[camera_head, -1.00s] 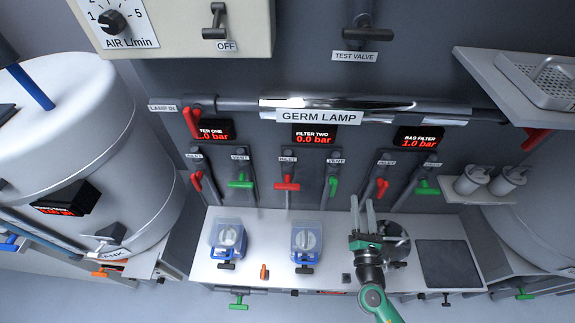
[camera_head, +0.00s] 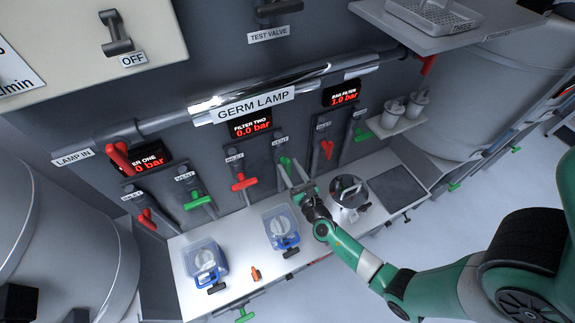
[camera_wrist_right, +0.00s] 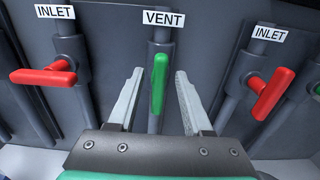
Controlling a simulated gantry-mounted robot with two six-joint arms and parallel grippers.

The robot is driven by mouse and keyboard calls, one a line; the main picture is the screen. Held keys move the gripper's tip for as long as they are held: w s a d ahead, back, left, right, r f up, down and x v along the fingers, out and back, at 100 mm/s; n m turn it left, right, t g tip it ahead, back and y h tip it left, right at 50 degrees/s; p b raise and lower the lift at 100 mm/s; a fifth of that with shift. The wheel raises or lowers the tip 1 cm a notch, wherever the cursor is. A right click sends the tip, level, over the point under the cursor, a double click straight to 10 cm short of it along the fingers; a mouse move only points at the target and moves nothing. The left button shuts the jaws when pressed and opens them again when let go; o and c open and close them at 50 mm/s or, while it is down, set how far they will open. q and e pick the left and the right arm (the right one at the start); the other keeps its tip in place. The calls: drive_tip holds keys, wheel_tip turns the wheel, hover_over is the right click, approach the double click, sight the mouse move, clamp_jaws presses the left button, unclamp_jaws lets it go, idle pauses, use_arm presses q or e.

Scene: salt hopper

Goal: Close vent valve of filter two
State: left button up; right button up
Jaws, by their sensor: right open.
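The filter two vent valve has a green handle (camera_head: 286,163), below the FILTER TWO display (camera_head: 251,124) reading 0.0 bar. In the right wrist view the green handle (camera_wrist_right: 159,85) stands upright, in line with its pipe, under the VENT label (camera_wrist_right: 171,18). My right gripper (camera_head: 296,172) is open in front of this valve and partly covers it in the head view. In the wrist view the handle shows between the two spread fingers of the gripper (camera_wrist_right: 160,74), with a visible gap on each side. My left gripper is not in view.
The filter two red inlet handle (camera_wrist_right: 43,76) sits crosswise on the left. Another red inlet handle (camera_wrist_right: 273,94) is close on the right. Below, the shelf holds blue-based jars (camera_head: 281,226), a round metal pot (camera_head: 349,191) and a small orange item (camera_head: 256,274).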

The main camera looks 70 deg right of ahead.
drive_tip(key=shift+x, duration=0.85)
clamp_jaws()
